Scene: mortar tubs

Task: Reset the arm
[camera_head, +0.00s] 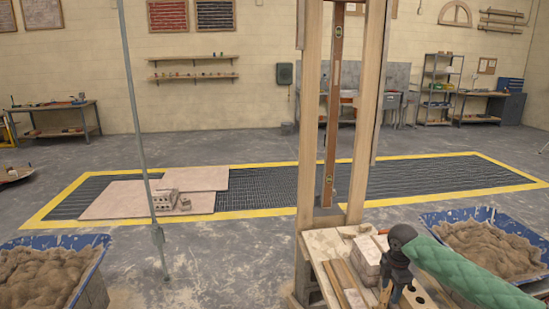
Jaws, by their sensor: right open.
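My right arm, in a green quilted sleeve, comes in from the right edge in the head view. My dark right gripper (389,290) points down over the wooden work stand (325,245), beside pale blocks (366,257) and wooden strips. It is open, and I see nothing held in it. My left arm and gripper are not in view.
Blue tubs of mortar stand at the lower left (48,277) and right (490,245). Tall wooden posts (308,110) rise from the stand. A thin metal pole (140,120) stands left. Boards (120,200) lie on the yellow-edged floor grating. Open floor lies between.

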